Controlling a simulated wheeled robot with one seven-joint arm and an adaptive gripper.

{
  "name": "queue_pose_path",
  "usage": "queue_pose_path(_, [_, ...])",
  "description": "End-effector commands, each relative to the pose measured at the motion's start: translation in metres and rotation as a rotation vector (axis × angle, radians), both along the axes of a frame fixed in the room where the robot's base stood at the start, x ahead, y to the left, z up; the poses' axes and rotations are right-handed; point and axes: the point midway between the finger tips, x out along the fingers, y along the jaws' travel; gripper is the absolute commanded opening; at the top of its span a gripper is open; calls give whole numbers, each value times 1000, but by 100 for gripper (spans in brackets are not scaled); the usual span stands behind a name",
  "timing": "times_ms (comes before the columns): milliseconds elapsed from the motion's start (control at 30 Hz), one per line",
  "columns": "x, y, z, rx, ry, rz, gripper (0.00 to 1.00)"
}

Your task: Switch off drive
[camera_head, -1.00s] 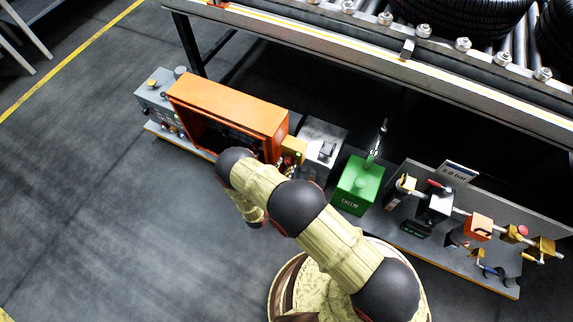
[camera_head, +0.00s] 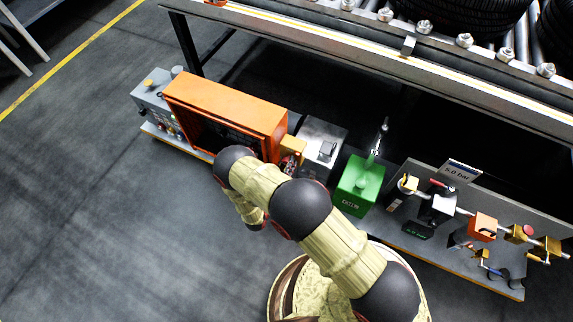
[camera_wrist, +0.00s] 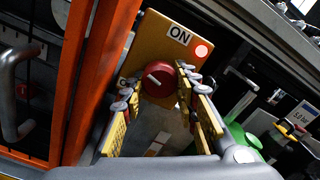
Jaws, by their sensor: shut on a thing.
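The drive switch is a yellow box (camera_wrist: 158,38) with a red rotary knob (camera_wrist: 160,76) on its face. The knob carries a white pointer mark that lies slanted. A label (camera_wrist: 180,36) above the knob reads ON, and a round lamp (camera_wrist: 202,51) beside it glows red. My gripper (camera_wrist: 157,84) has its fingers on both sides of the knob, shut on it. In the head view the yellow box (camera_head: 294,147) stands just right of the orange cabinet; my arm hides most of the gripper there.
The roller conveyor (camera_head: 400,72) with tyres runs behind. The floor at left is clear.

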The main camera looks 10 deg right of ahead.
Motion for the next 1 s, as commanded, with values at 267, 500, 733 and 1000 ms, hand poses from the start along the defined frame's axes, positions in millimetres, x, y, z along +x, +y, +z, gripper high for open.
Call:
queue_pose_path(267, [-1, -1, -1, -148, 101, 1, 5])
queue_pose_path(500, [-1, -1, 0, -215, 146, 1, 5])
queue_pose_path(733, [-1, -1, 0, -235, 159, 1, 5])
queue_pose_path(1000, [-1, -1, 0, -236, 159, 1, 5])
